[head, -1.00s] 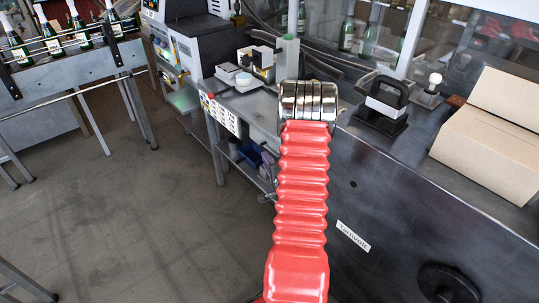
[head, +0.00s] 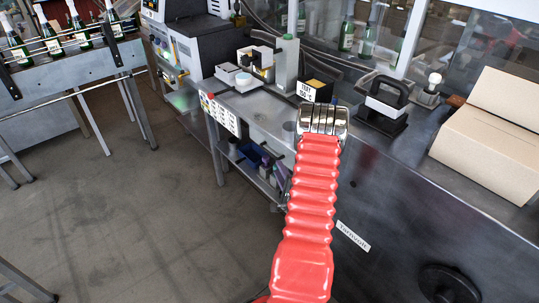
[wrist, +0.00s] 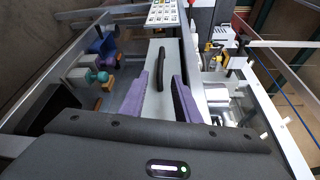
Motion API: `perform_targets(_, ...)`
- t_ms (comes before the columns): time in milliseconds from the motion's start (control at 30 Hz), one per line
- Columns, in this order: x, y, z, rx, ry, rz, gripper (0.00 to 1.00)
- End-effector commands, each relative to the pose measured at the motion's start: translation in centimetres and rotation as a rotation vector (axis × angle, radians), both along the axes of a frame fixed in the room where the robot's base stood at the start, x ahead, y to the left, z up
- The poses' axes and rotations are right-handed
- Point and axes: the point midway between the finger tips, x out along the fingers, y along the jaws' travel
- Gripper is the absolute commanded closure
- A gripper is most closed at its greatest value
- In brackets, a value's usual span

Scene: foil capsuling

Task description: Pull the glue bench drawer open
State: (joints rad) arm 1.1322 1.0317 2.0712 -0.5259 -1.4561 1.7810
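In the wrist view, a pale grey-green drawer front (wrist: 151,100) carries a slim black bar handle (wrist: 162,66). My gripper (wrist: 167,64) has two purple fingers, set apart on either side of the handle. The fingers are open, and I see no contact with the handle. In the head view, my red-sleeved arm with its metal cuff covers the drawer and handle. The glue bench (head: 250,108) is the metal table behind the arm. How far the drawer sits out from the bench cannot be told.
A shelf under the bench holds a blue bin (head: 250,153) and small items, including a teal dumbbell-shaped object (wrist: 97,76). A labelled black box (head: 315,91) and a black-handled device (head: 385,98) stand above. A cardboard box (head: 490,135) is at right.

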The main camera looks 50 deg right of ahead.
Motion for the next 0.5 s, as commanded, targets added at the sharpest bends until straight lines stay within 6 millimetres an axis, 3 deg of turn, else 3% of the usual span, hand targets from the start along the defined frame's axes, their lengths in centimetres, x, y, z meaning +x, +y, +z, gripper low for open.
perform_targets(500,6.5,-4.3,-0.6,-0.002,-0.002,0.003,0.71)
